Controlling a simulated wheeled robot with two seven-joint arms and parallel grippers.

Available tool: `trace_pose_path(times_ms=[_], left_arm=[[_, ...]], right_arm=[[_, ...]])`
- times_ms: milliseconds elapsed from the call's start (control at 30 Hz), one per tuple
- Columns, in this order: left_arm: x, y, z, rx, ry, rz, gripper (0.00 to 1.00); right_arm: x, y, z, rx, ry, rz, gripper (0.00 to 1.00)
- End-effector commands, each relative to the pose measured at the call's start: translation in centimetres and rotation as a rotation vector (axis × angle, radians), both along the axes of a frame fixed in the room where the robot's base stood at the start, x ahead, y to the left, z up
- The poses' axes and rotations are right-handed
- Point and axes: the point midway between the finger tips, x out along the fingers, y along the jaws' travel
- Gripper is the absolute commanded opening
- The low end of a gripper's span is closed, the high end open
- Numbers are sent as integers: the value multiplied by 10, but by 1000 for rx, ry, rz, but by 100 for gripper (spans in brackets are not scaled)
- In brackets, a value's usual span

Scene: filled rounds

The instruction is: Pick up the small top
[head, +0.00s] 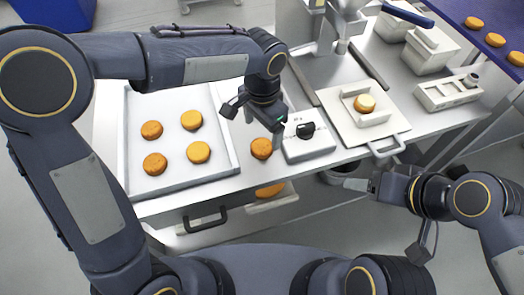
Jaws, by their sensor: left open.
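Which round is the small top I cannot tell for sure. A small orange-brown round (261,148) lies alone on the table, right of the tray. My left gripper (257,126) is open and empty just above and behind it, with its fingers apart. Several similar rounds, such as this one (192,120), lie spaced out on the white tray (228,158). Another round (364,103), paler on top, sits in a white holder on a board (343,128). My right gripper (388,218) is open and empty in front of the table, at the right.
A white box with a black knob (308,140) stands right beside the lone round. A metal dispenser (342,25) stands behind. White bins (430,52) and a slotted block (447,93) are at the right. An open drawer (200,237) with a round juts out below the table.

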Motion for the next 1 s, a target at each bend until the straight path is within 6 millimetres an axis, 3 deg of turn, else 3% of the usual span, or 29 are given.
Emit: trace_pose_path(times_ms=[533,833,1000], left_arm=[[6,2,-70,3,4,-1,81],[6,2,-76,1,2,0,81],[6,2,-76,1,2,0,61]], right_arm=[[0,0,-3,0,0,0,64],[0,0,-3,0,0,0,64],[0,0,-3,0,0,0,64]])
